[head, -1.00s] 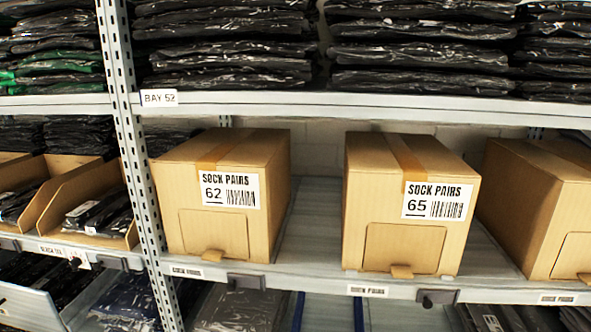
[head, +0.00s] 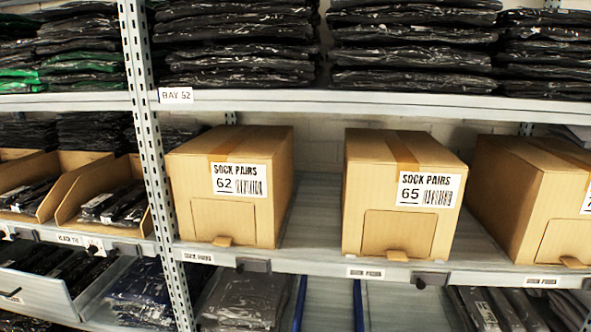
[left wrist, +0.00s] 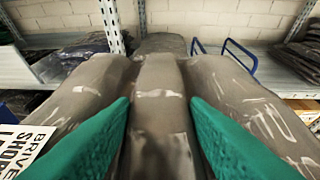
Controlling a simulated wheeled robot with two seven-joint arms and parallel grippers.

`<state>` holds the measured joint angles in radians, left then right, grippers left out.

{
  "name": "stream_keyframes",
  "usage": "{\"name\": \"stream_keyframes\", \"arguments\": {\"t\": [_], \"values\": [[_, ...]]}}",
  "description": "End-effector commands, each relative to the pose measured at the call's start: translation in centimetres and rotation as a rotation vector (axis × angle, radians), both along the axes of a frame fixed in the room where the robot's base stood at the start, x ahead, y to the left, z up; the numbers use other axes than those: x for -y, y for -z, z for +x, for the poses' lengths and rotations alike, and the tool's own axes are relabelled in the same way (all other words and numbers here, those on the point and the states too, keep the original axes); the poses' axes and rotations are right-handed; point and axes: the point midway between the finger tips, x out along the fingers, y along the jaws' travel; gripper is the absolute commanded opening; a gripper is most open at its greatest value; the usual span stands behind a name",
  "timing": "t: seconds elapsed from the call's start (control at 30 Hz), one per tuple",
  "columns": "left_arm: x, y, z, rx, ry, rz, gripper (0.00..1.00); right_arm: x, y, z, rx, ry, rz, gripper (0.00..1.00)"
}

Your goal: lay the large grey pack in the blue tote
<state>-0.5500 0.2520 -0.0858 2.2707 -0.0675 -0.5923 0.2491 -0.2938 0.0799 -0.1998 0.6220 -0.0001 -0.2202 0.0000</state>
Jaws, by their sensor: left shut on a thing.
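A large grey pack (left wrist: 160,75) in glossy wrap fills most of the left wrist view, with a white printed label (left wrist: 28,148) at its lower left. My left gripper (left wrist: 160,108) has green fingers, shut on the pack with its bunched film between them. The pack's far and lower parts are hidden. Neither gripper shows in the head view, and my right gripper is in no view. I cannot identify a blue tote in these frames.
Sock-pairs boxes 62 (head: 220,218) and 65 (head: 398,232) stand on the middle shelf (head: 310,222). Dark packs (head: 415,55) fill the shelf above. Below lie grey packs (head: 243,300) and blue rails (head: 358,305). Blue rails (left wrist: 240,53) also show in the wrist view.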

Motion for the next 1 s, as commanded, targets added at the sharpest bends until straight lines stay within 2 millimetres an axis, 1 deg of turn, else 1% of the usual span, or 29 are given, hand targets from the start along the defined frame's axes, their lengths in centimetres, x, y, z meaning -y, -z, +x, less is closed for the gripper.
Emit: {"name": "stream_keyframes", "arguments": {"t": [0.03,0.17,0.2,0.3,0.4,0.5,0.6,1.0], "values": [[0.5,-1.5,1.3,0.014,-0.008,-0.004,0.15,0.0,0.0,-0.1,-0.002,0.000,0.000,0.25],[1.6,-5.2,3.9,0.019,-0.033,-0.004,0.15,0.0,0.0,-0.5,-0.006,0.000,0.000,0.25],[2.0,-6.5,4.6,0.020,-0.041,-0.006,0.15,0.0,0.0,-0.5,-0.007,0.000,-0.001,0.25],[2.7,-9.4,5.8,0.019,-0.060,-0.009,0.15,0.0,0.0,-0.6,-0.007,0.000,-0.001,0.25],[3.2,-11.5,6.4,0.016,-0.075,-0.010,0.15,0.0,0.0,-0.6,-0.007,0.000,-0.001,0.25],[3.4,-12.6,6.7,0.011,-0.082,-0.012,0.15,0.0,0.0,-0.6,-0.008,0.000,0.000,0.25],[3.5,-13.0,6.7,0.008,-0.085,-0.008,0.15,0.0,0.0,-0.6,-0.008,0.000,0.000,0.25],[3.5,-13.0,6.7,0.005,-0.088,-0.014,0.15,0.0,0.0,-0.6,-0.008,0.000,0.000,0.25]]}}
